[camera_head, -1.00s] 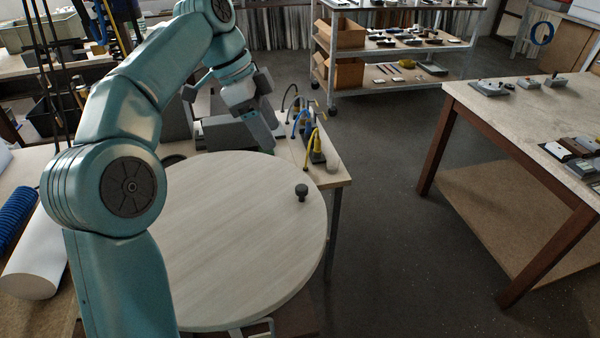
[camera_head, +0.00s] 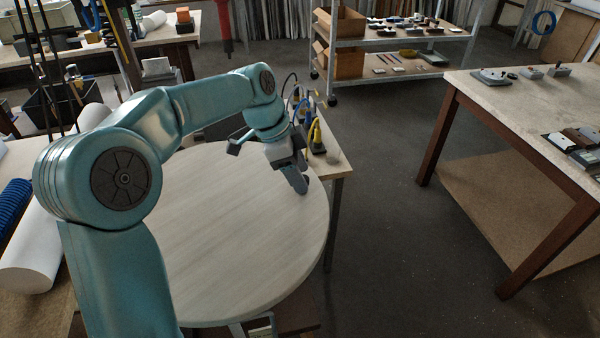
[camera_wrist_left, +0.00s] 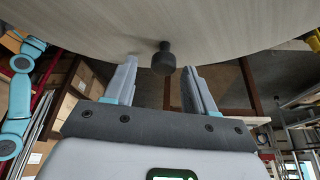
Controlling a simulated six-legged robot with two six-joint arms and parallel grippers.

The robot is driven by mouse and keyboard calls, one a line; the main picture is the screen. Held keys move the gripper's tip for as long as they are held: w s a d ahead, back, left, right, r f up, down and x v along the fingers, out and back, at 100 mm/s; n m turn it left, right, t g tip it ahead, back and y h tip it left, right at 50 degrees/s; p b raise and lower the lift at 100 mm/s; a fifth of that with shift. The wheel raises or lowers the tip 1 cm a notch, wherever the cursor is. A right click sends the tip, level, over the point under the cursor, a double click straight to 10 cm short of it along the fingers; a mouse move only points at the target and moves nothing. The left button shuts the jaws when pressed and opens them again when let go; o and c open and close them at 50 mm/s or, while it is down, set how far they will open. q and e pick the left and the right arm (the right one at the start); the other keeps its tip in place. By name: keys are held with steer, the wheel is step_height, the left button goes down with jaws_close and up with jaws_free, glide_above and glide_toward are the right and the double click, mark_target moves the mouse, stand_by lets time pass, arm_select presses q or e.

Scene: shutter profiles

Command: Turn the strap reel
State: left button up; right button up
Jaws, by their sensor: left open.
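The strap reel (camera_head: 225,240) is a large round pale wooden disc, lying flat in the middle of the head view. Its face also shows across the top of the left wrist view (camera_wrist_left: 90,25). A small dark knob (camera_wrist_left: 164,60) sticks out from the disc near its edge. In the head view the knob is hidden behind my left gripper (camera_head: 300,188), which is at the right edge of the disc. In the left wrist view the open fingers of my left gripper (camera_wrist_left: 160,88) stand either side of the knob, with gaps showing. My right gripper is not in view.
A bench with coloured hooked tools (camera_head: 316,138) stands right behind the disc. A pale-topped table (camera_head: 500,100) with several small parts is at the right. A white roll (camera_head: 38,255) lies at the left. Open floor lies between disc and table.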

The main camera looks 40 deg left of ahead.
arm_select(q)
steer(key=shift+d+f, duration=0.15)
steer(key=shift+f, duration=0.2)
steer(key=shift+w+a+f, duration=0.2)
steer(key=shift+w+f, duration=0.15)
steer(key=shift+s+d+r, duration=0.1)
steer(key=shift+c, duration=0.3)
steer(key=shift+s, duration=0.1)
steer(key=c, duration=0.5)
jaws_close()
